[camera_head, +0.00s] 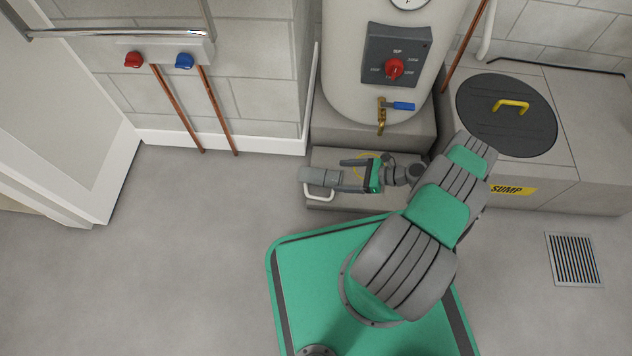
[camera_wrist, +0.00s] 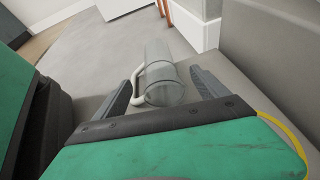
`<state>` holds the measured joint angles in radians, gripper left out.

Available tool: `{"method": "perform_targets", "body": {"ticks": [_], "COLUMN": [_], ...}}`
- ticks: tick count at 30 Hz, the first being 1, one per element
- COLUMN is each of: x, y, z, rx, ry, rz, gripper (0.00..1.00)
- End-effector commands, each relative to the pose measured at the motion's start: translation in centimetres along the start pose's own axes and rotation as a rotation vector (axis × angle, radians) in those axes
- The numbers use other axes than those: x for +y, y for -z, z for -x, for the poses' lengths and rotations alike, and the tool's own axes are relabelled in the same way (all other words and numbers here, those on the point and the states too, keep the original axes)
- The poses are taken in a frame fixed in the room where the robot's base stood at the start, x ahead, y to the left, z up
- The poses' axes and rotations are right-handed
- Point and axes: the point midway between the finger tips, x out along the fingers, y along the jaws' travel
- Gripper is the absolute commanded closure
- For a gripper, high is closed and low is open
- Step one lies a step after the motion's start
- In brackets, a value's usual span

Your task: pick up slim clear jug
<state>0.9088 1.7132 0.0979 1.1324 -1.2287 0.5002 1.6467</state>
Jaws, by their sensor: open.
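The slim clear jug (camera_head: 318,175) looks to be lying on its side on a low grey step (camera_head: 392,201), with its white handle toward the near edge. In the wrist view the clear jug (camera_wrist: 163,82) lies ahead of my gripper, its handle on the left. My gripper (camera_head: 340,176) points left along the step. Its two fingers are apart, and in the wrist view my gripper (camera_wrist: 163,92) has one finger on each side of the jug's near end. Whether either finger touches the jug cannot be told.
A white tank (camera_head: 345,60) with a red dial and a blue-handled tap stands on a plinth behind the step. The sump lid (camera_head: 507,115) is at the right. Copper pipes (camera_head: 180,110) run down the left wall. Open floor (camera_head: 170,260) lies to the left.

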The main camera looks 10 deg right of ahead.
Motion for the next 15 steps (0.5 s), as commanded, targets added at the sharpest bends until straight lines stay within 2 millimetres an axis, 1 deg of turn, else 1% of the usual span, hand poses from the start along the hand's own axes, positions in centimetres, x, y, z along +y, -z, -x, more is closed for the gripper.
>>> {"method": "perform_targets", "body": {"ticks": [1, 5, 15], "x": [0.0, 0.3, 0.6], "y": [0.8, 0.5, 0.3], "z": [-0.6, -2.4, -8.2], "rx": [-0.002, -0.003, 0.0], "ry": [-0.003, -0.013, -0.02], "rz": [-0.001, 0.001, 0.005], "gripper": [0.16, 0.16, 0.16]}}
